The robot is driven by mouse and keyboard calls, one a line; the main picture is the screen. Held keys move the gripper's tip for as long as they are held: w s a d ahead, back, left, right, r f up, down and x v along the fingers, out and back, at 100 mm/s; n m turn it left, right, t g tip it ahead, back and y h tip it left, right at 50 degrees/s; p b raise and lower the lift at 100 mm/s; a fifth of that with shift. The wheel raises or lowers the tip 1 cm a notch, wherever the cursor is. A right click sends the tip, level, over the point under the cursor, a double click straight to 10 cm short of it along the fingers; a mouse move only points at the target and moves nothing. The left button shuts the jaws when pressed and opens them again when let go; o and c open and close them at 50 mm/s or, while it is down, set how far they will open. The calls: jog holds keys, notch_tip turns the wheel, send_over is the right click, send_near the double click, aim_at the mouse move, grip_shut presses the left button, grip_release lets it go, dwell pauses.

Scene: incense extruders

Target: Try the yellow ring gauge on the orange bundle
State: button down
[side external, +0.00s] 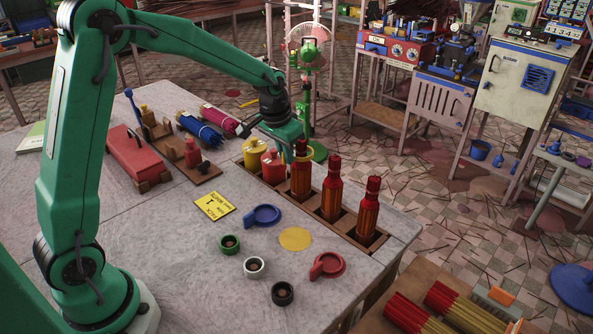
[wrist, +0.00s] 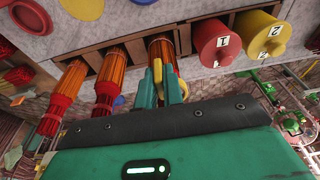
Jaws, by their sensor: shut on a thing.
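My gripper (side external: 293,141) is shut on the yellow ring gauge (wrist: 158,76), seen between the teal fingers (wrist: 163,91) in the wrist view. My gripper is beside the upper part of the nearest orange bundle (side external: 301,183), which also shows just beyond the fingers in the wrist view (wrist: 161,49). This bundle stands upright in a slot, its red top partly hidden by the fingers in the wrist view.
The wooden rack (side external: 345,233) also holds two more orange bundles (side external: 331,200), a red canister (side external: 274,170) and a yellow canister (side external: 255,154). A blue gauge (side external: 263,215), a red gauge (side external: 327,266), a yellow disc (side external: 295,239) and small cups lie on the table.

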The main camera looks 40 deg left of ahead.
jog(key=shift+s+x, duration=0.15)
jog(key=shift+x, duration=0.6)
jog(key=shift+s+x, duration=0.2)
jog(key=shift+x, duration=0.5)
dwell(0.6)
jog(key=shift+r, duration=0.1)
jog(key=shift+w+r+v, duration=0.1)
jog(key=shift+w+v, duration=0.3)
jog(key=shift+v, duration=1.35)
jog(key=shift+w+r+v, duration=0.1)
jog(key=shift+w+v, duration=0.3)
jog(key=shift+v, duration=1.35)
jog(key=shift+w+r+v, duration=0.1)
jog(key=shift+w+v, duration=0.3)
jog(key=shift+v, duration=1.35)
